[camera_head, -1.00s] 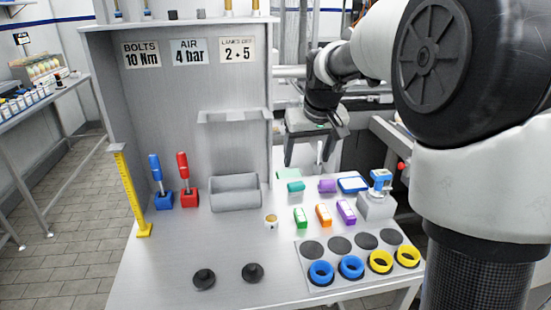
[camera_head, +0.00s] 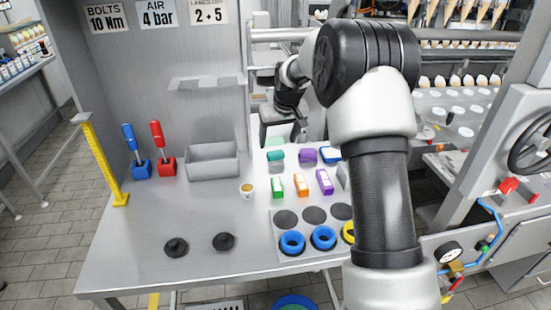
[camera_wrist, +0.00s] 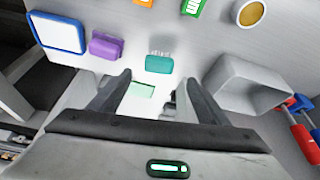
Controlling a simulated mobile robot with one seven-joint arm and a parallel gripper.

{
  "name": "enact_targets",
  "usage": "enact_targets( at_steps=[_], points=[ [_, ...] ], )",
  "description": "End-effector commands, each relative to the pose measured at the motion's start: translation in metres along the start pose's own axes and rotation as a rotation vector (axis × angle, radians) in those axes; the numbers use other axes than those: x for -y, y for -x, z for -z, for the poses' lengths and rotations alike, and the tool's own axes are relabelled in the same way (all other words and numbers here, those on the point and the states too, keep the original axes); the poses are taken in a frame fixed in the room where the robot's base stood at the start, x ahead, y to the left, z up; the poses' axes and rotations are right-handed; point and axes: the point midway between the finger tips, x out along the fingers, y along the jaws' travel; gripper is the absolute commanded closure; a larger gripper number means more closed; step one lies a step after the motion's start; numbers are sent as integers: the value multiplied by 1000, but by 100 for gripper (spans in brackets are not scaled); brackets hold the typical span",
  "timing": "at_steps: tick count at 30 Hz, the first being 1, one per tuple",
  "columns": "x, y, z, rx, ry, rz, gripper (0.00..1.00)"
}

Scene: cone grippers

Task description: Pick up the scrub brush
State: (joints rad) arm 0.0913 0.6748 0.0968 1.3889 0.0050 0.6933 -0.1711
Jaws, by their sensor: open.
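The scrub brush appears to be the small teal block (camera_head: 276,156) at the back of the bench, with pale bristles showing along one side in the wrist view (camera_wrist: 158,63). My gripper (camera_head: 283,138) hangs above the back of the bench, close to the brush in the head view. In the wrist view its open fingers (camera_wrist: 155,82) are empty, and the brush lies just beyond the fingertips, roughly centred between them. A pale green flat piece (camera_wrist: 141,90) shows between the fingers. The exact height over the brush is hard to tell.
A purple block (camera_wrist: 107,45) and a blue-rimmed white tray (camera_wrist: 58,32) lie left of the brush in the wrist view. A grey bin (camera_head: 212,162) stands on the other side. Green (camera_head: 277,187), orange (camera_head: 301,185) and purple-white (camera_head: 324,181) boxes are in front.

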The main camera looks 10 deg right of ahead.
Motion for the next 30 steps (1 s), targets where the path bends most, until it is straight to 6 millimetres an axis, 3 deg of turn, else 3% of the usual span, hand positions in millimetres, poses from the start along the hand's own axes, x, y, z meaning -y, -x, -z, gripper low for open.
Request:
enact_targets(
  at_steps=[4,11,21,30],
  points=[
    [0,-28,0,2,0,1,30],
    [0,-44,0,0,0,0,30],
    [-2,-89,0,0,-1,0,30],
    [-2,-93,0,-1,-1,0,30]
  ],
)
